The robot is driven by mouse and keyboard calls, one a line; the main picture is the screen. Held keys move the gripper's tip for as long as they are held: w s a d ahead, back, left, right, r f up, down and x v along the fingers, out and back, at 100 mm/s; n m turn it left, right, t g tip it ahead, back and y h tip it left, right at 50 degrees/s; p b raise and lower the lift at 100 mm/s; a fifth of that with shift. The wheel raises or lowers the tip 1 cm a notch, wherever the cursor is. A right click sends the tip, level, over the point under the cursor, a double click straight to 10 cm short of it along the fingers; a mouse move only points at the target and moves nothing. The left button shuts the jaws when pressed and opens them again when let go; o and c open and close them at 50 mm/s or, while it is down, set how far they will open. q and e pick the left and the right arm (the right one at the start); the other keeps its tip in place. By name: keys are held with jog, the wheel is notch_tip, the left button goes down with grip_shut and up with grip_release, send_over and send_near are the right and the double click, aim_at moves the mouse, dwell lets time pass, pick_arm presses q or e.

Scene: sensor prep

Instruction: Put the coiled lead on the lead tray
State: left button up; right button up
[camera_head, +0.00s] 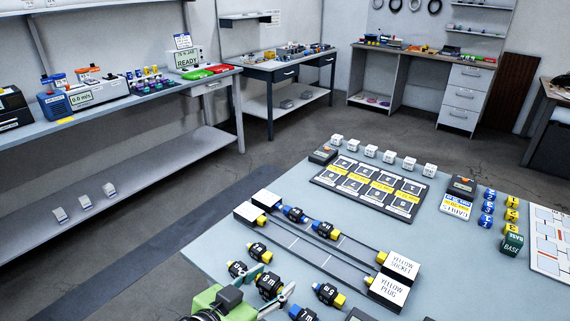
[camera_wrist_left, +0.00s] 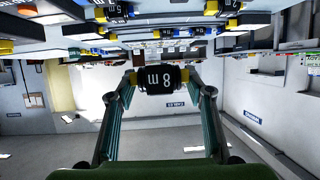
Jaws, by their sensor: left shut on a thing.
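My left gripper (camera_head: 272,284) is shut on a black coiled lead (camera_head: 267,288) at the front left of the grey-blue table. In the left wrist view its two fingers stand on either side of the coiled lead (camera_wrist_left: 161,79), which is labelled 8 m and appears upside down. I cannot tell whether it touches the table. A long grey strip with white lines (camera_head: 309,251) lies in the middle of the table; I cannot tell for sure whether it is the lead tray. My right gripper is not in view.
Similar leads with yellow ends (camera_head: 258,251) and blue ends (camera_head: 328,295) lie close around the gripper. Boxes marked yellow socket (camera_head: 401,264) and yellow plug (camera_head: 390,289) stand to the right. A dark panel (camera_head: 322,179) lies farther back. The table's left corner is clear.

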pick_arm(q)
jog(key=shift+a+f, duration=0.2)
jog(key=shift+a, duration=0.15)
jog(key=s+a+m+g+h, duration=0.1)
jog(key=s+a+m, duration=0.1)
jog(key=a, duration=0.6)
jog(key=s+a+r+m+g+h, duration=0.2)
jog(key=s+a+r, duration=0.2)
jog(key=a+r, duration=0.2)
jog(key=shift+s+r+g+h, duration=0.3)
jog(key=shift+s+r+h, duration=0.05)
jog(key=shift+s+h, duration=0.05)
jog(key=shift+f, duration=0.15)
jog(key=shift+r, duration=0.2)
jog(key=shift+f, duration=0.15)
